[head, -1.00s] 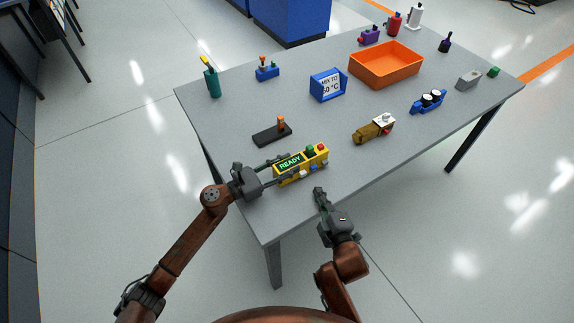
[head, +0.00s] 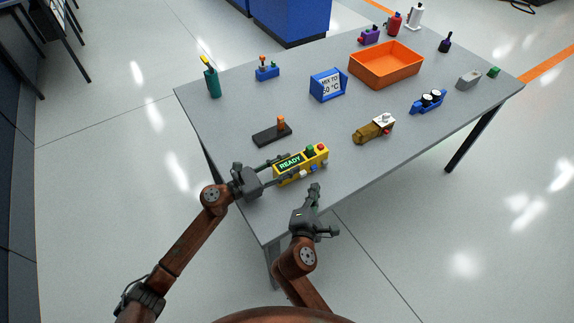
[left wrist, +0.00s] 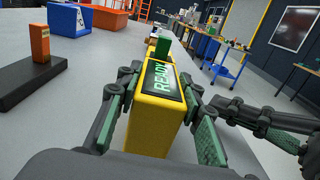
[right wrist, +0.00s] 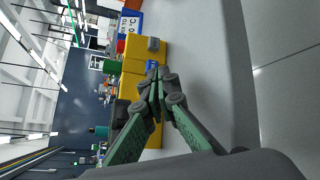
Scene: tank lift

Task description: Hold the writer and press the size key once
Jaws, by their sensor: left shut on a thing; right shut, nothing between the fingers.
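The writer is a yellow box (head: 290,175) with a lit READY screen (head: 289,162), near the table's front left edge. It has a green part (head: 310,149) and a red part (head: 321,147) on top, and small white, blue and grey keys on its near side. I cannot read any key's label. My left gripper (head: 281,169) is shut on the writer, one finger on each side; the left wrist view shows this too (left wrist: 158,95). My right gripper (head: 315,188) is shut and empty, just in front of the key side. In the right wrist view its tips overlap the blue key (right wrist: 152,65); contact is unclear.
A black base with an orange block (head: 272,134) lies behind the writer. A brown device (head: 370,131) lies to its right. A blue MIX TO 60 °C sign (head: 327,86) and an orange tray (head: 386,66) stand further back. The front middle of the table (head: 345,165) is clear.

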